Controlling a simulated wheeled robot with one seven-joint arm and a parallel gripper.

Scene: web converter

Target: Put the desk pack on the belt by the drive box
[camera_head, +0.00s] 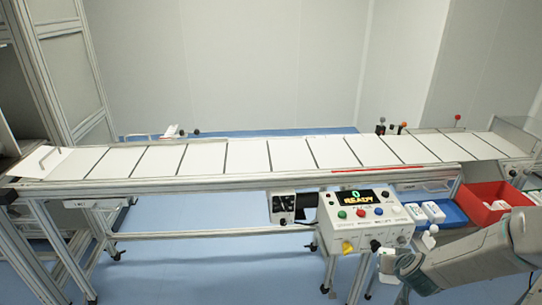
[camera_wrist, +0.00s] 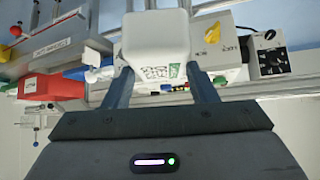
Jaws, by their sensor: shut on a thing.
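My gripper (camera_wrist: 160,75) is shut on a white pack with rounded corners (camera_wrist: 155,38). Green and dark print shows on the pack's near face, between the two fingers. In the head view my gripper (camera_head: 396,264) is low at the right, below and in front of the control console, with the white pack (camera_head: 386,262) at its tip. The belt (camera_head: 205,158) is a long run of white panels split by dark lines, with its panels bare. A small box with dark knobs (camera_head: 283,207), apparently the drive box, hangs under the belt's front edge; it also shows in the wrist view (camera_wrist: 269,53).
The control console (camera_head: 365,213) reads READY and stands in front of the belt. Right of it are a blue tray (camera_head: 452,216) with white packs and a red bin (camera_head: 487,193). A rail runs along the belt's front edge. The floor at left is clear.

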